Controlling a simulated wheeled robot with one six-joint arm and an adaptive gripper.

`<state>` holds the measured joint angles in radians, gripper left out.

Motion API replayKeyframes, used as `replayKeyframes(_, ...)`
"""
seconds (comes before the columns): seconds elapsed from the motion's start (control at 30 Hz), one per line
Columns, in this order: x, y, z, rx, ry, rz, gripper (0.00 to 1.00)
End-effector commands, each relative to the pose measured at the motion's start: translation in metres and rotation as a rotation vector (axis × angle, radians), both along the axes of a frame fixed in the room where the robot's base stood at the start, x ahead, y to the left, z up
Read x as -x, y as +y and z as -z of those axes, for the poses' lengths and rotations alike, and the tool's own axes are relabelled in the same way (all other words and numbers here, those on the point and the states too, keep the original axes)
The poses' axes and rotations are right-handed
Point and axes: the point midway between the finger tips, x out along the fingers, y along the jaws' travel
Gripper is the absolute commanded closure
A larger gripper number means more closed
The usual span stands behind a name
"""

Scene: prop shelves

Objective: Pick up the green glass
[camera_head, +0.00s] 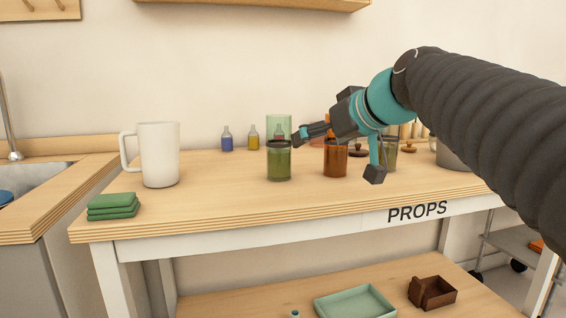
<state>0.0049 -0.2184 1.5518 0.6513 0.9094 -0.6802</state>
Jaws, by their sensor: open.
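A pale green see-through glass (279,121) stands upright at the back of the tabletop, partly hidden by a dark green jar-like glass (279,163) in front of it. My gripper (336,156) is open and empty, coming in from the right. Its left fingertip is beside the pale glass's lower right and the dark green glass's top right in the picture; I cannot tell the gap in depth. Its other finger hangs lower right, in front of an olive container (386,158). An amber-brown jar (335,160) shows between the fingers.
On the wooden table (220,195), a white mug (159,155) and folded green cloths (113,207) stand left. Blue (227,139) and yellow (253,139) bottles stand at the back. A grey pot (452,157) is at right, partly behind my arm. The front middle is clear.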

Motion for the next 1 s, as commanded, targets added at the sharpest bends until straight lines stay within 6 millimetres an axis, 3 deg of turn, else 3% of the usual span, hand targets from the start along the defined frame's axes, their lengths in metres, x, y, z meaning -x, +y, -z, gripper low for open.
replayKeyframes(0.1, -0.017, 0.008, -0.021, -0.01, -0.065, -0.04, 0.06)
replayKeyframes(0.27, -0.028, 0.014, -0.031, -0.014, -0.1, -0.062, 0.06)
replayKeyframes(0.7, -0.081, 0.051, -0.005, -0.015, -0.099, -0.062, 0.06)
replayKeyframes(1.0, -0.093, 0.059, 0.002, -0.014, -0.1, -0.061, 0.06)
